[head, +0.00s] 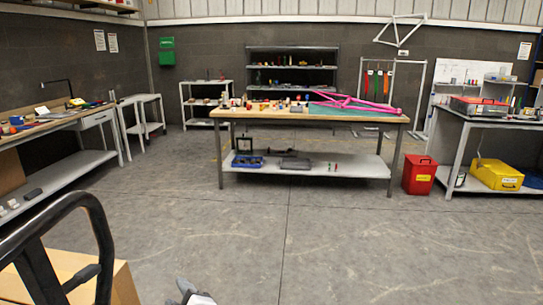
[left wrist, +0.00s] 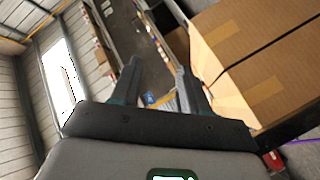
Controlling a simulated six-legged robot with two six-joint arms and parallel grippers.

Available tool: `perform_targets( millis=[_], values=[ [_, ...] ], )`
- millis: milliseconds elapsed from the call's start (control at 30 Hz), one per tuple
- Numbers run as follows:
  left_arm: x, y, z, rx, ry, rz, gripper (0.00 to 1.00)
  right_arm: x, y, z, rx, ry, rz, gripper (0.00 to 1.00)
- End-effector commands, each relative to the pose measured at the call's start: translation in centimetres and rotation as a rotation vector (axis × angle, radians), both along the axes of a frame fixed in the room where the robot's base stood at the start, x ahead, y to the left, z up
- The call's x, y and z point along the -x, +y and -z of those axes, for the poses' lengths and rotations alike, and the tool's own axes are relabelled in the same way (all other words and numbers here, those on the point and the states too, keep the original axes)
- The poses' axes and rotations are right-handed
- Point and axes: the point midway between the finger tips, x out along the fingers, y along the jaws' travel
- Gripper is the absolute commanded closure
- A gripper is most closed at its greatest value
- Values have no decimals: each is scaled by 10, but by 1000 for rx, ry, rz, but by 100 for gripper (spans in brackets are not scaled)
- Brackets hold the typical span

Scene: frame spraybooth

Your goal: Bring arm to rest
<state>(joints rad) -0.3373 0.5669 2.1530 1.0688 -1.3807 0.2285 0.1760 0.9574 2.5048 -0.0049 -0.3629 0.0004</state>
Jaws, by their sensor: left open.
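My left gripper (left wrist: 158,66) shows in the left wrist view with its two dark fingers apart and nothing between them. In the head view only a small part of the left gripper (head: 190,294) shows at the bottom edge. A large cardboard box (left wrist: 262,50) is close beside the fingers on the right in the left wrist view; I cannot tell whether they touch. My right gripper is in neither view.
A black tubular handle (head: 38,262) and a cardboard box (head: 84,272) are at the near left. A workbench (head: 300,116) with a pink bicycle frame (head: 352,103) stands ahead. A red bin (head: 419,175) and yellow case (head: 497,175) are at right. The middle floor is clear.

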Motion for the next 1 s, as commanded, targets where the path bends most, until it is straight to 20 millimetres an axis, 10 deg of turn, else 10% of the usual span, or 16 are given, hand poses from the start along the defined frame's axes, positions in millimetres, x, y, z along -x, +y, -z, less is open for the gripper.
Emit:
perform_targets(
  millis=[167, 400, 633, 1000],
  values=[
    [19, -29, 146, -27, 469, 474, 55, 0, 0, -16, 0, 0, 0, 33],
    [153, -73, 270, 94, 982, 1029, 55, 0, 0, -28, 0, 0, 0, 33],
    [245, -92, 294, 198, 1197, 1324, 55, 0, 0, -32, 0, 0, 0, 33],
    [256, -94, 295, 208, 1219, 1364, 55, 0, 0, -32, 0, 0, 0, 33]
  ],
)
